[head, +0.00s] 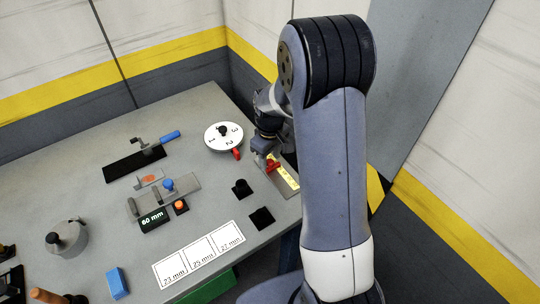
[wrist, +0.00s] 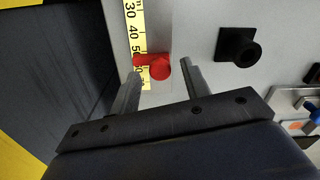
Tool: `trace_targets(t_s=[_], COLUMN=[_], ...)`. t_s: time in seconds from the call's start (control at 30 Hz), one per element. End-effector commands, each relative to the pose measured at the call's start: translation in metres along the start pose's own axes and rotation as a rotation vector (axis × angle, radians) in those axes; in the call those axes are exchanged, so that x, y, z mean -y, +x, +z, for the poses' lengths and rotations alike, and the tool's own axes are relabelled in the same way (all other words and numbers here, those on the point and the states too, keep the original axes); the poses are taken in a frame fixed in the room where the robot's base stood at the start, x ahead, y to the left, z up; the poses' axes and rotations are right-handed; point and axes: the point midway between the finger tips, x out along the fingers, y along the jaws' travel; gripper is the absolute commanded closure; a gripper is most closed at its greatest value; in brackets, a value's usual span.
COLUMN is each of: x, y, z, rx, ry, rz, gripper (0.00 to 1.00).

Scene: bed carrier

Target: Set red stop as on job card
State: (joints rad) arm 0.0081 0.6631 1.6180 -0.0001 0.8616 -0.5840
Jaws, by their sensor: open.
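The red stop (wrist: 158,68) sits on a yellow ruler scale (wrist: 134,15) with black numbers; 30 and 40 read clearly. The stop lies just past the 50 area, and it covers part of the scale, so its exact reading is unclear. In the head view the red stop (head: 272,165) is at the table's right edge, under my arm. My gripper (wrist: 163,72) is open, its two fingers on either side of the stop's round knob; I cannot tell whether they touch it. A black sign (head: 152,219) reads "60 mm"; I cannot tell whether it is the job card.
A white numbered dial (head: 223,136) with a red pointer stands left of my gripper. White cards (head: 198,255) reading 23, 25 and 27 mm lie at the front edge. A slide fixture with a blue knob (head: 168,185) is mid-table.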

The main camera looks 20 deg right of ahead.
Motion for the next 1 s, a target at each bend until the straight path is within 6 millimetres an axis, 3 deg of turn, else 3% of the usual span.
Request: trace_targets(t_s=[0.3,0.83,1.0], x=[0.0000,-0.0001,-0.0001], y=[0.0031,0.0027,0.0027], z=[-0.0001,-0.0001,-0.0001], rx=[-0.001,-0.001,-0.001], ry=[0.000,0.000,0.000], rz=[0.001,0.001,0.001], gripper=[0.55,0.98,1.00])
